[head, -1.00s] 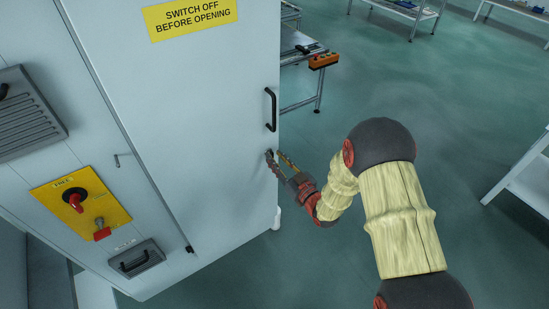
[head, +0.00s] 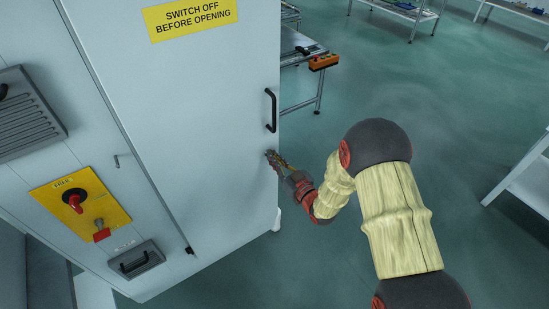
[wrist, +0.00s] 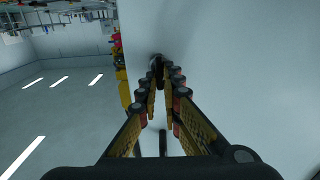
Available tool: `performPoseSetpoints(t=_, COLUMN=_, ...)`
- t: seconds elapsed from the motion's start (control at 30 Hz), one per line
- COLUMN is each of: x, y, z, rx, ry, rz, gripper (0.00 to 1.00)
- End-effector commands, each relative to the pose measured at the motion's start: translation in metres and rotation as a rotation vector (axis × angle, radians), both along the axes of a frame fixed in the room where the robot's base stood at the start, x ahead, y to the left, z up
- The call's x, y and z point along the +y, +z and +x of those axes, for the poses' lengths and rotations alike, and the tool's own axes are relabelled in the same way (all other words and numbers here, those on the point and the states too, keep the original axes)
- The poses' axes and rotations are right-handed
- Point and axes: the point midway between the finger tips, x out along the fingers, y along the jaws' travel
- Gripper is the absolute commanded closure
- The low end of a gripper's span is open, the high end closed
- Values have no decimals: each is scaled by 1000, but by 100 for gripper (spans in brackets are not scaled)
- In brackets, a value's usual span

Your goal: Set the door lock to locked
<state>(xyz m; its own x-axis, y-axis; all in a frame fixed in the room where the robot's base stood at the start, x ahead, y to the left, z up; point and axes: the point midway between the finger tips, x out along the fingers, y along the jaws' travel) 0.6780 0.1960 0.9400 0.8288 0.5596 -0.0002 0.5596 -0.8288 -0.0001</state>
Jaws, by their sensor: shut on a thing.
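The door (head: 190,95) is a pale grey cabinet panel with a black bar handle (head: 271,110) near its right edge. The door lock (wrist: 156,60) is a small dark piece on the door below that handle. In the head view my gripper hides most of it. My gripper (head: 271,155) reaches the door from the right. In the wrist view its fingertips (wrist: 163,76) are drawn together on the lock. The lock's pointing direction and any markings are too small or hidden to tell.
A yellow plate (head: 117,215) with a red rotary switch (head: 74,202) is on the cabinet's left face. A yellow sign (head: 190,16) is higher on the door. A table with an orange control box (head: 323,62) stands behind. The floor right of the door is open.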

Motion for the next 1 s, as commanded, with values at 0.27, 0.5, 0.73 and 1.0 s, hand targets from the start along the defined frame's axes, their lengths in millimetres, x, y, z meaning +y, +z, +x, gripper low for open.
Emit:
performPoseSetpoints(t=0.27, x=0, y=0, z=0, rx=0, ry=0, rz=0, gripper=100)
performPoseSetpoints(t=0.5, x=0, y=0, z=0, rx=18, ry=0, rz=27, gripper=100)
performPoseSetpoints(t=0.73, x=-1, y=-1, z=1, rx=86, ry=0, rz=127, gripper=100)
performPoseSetpoints(t=1.0, x=-4, y=-1, z=3, rx=219, ry=0, rz=325, gripper=100)
